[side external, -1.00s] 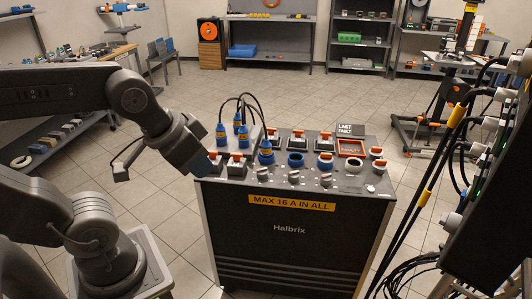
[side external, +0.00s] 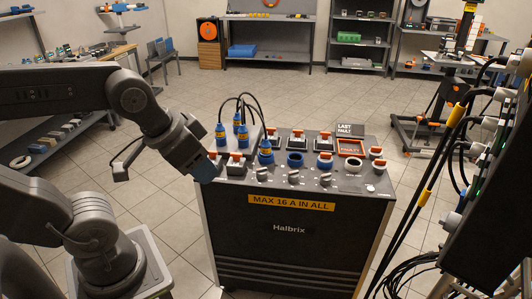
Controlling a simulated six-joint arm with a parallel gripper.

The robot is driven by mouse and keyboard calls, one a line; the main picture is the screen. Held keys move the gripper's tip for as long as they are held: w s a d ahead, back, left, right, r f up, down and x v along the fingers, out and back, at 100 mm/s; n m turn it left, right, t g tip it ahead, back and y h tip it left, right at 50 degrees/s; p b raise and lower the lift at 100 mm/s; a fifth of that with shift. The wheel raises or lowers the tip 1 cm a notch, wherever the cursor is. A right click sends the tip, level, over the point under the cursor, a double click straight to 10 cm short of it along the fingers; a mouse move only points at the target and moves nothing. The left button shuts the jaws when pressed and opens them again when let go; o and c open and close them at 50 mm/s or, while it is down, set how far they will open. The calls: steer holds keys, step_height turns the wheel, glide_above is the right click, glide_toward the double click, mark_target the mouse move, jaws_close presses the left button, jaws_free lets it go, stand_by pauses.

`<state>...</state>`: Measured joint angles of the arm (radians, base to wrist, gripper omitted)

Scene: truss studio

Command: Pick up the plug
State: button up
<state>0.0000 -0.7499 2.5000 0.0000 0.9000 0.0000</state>
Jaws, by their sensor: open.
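Several blue plugs with black cables stand at the back left of the Halbrix cabinet's top. One is the left plug (side external: 220,133), another the rear plug (side external: 237,119), and one the plug beside them (side external: 242,134). A further blue plug (side external: 265,153) stands upright at a socket nearer the middle. My gripper (side external: 212,172) is open at the left front edge of the cabinet top, pointing down and right, in front of and below the left plug and apart from the plugs. Its fingertips are small and hard to make out. It seems empty.
The cabinet (side external: 290,235) has a yellow "MAX 16 A IN ALL" label (side external: 291,203). Cables and a dark rack (side external: 490,190) stand at the right.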

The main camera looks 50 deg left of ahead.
steer(key=o, duration=0.5)
steer(key=shift+c, duration=0.2)
steer(key=n+g+y, duration=0.2)
steer(key=n, duration=0.4)
glide_above(265, 140)
steer(key=s+d, duration=0.3)
steer(key=s, duration=0.1)
step_height(265, 140, down, 12)
steer(key=x, duration=0.8)
steer(key=shift+w+a+f, duration=0.2)
steer(key=shift+w+a, duration=0.05)
steer(key=shift+a, duration=0.05)
steer(key=shift+a+x, duration=0.1)
steer(key=shift+x, duration=1.3)
steer(key=shift+a+x, duration=0.15)
steer(key=shift+x, duration=1.3)
